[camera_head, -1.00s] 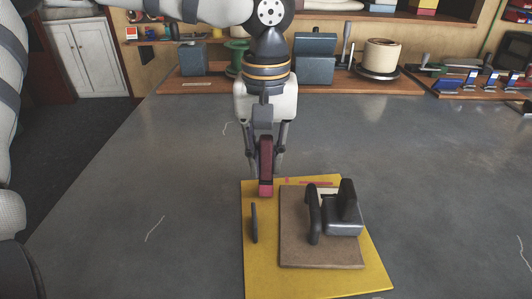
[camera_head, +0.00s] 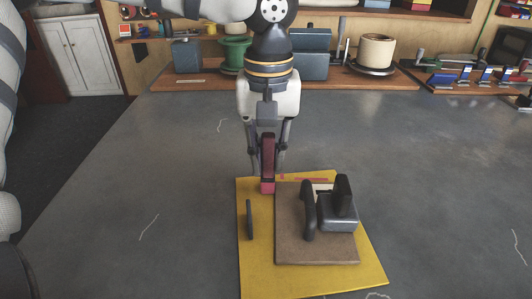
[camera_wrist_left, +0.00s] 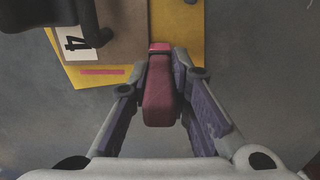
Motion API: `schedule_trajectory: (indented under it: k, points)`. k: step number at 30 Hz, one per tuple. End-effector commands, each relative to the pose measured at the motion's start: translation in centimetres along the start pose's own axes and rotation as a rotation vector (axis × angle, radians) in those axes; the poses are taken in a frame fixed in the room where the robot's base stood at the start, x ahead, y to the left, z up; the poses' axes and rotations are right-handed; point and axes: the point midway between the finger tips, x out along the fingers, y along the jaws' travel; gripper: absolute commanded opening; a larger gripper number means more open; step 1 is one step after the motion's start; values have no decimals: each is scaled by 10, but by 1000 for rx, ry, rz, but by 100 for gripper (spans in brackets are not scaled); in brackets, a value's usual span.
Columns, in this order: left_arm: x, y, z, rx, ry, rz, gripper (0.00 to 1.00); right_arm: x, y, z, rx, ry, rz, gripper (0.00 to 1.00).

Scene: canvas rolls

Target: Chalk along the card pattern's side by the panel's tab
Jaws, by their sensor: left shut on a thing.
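A yellow panel (camera_head: 255,270) lies on the grey table, with a brown card pattern (camera_head: 290,248) flat on it. A dark upright tab (camera_head: 250,220) stands on the panel's bare left strip. My left gripper (camera_head: 267,178) points down at the panel's far edge, shut on a dark red chalk holder (camera_head: 267,155) with a pink tip. The tip is beside the card's far left corner; I cannot tell whether it touches the panel. The wrist view shows the chalk holder (camera_wrist_left: 160,95) between the fingers, its tip by the card's edge. My right gripper is not in view.
A red stripe (camera_head: 312,180) marks the panel's far edge. A back shelf holds a green spool (camera_head: 235,52) and a cream roll (camera_head: 376,50). The table around is clear.

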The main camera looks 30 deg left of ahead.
Motion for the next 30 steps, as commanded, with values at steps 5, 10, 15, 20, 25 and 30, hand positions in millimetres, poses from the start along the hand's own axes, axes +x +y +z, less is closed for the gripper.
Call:
schedule_trajectory:
  k: [5,10,15,20,25,30]
  points:
    - [0,0,1,0,1,2,0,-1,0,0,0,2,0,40]
    - [-1,0,16,2,2,3,0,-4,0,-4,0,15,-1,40]
    - [0,1,29,1,0,2,0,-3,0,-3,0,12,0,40]
    - [0,1,30,0,0,3,0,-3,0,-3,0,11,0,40]
    - [0,1,30,0,-1,3,0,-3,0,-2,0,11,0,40]
    - [0,0,42,3,-1,2,0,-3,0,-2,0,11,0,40]
